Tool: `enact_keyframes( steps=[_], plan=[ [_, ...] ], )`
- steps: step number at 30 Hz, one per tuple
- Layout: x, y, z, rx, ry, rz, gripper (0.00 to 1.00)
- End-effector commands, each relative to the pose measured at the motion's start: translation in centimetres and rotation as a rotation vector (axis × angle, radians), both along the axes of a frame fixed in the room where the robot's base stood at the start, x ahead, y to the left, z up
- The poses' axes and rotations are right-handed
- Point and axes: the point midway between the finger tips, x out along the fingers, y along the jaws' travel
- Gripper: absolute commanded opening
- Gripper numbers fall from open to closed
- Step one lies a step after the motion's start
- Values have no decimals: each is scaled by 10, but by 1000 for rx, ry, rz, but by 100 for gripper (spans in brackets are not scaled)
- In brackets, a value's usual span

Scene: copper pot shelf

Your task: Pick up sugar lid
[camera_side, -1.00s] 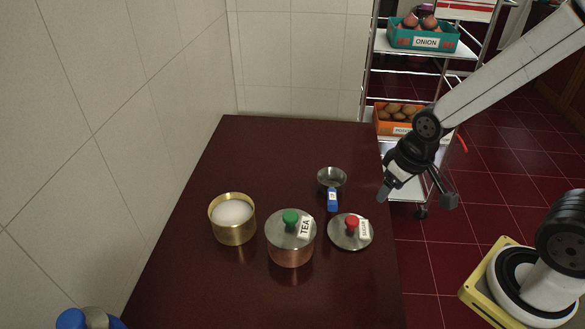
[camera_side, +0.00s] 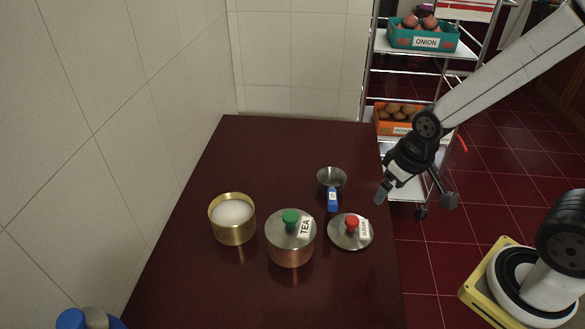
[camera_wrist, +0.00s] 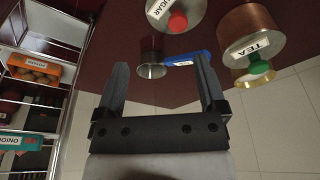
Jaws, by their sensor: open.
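The sugar lid (camera_side: 350,232) is a round silver lid with a red knob and a white SUGAR label. It lies on the dark red table, right of the copper tea pot (camera_side: 291,250). The lid also shows at the top of the wrist view (camera_wrist: 176,14), partly cut off. The open brass pot (camera_side: 233,220) with white sugar stands at the left. My gripper (camera_side: 414,193) is open and empty, above and beyond the lid, over the table's right edge. In the wrist view its two fingers (camera_wrist: 162,75) are spread apart, with nothing held between them.
A small metal scoop with a blue handle (camera_side: 333,200) lies just behind the lid. The tea pot has a lid with a green knob. A shelf rack with an onion crate (camera_side: 424,38) and a potato crate (camera_side: 393,119) stands behind. The table's back (camera_side: 280,145) is clear.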

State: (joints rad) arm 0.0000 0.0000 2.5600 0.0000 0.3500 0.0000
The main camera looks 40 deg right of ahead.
Motion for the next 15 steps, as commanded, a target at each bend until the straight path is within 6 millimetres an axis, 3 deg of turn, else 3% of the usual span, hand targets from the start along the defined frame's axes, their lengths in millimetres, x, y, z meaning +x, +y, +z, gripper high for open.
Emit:
enact_keyframes(
  steps=[8,15],
  plan=[
    [0,3,-2,-7,16,25,90],
    [-6,20,-18,-77,146,219,90]
  ],
)
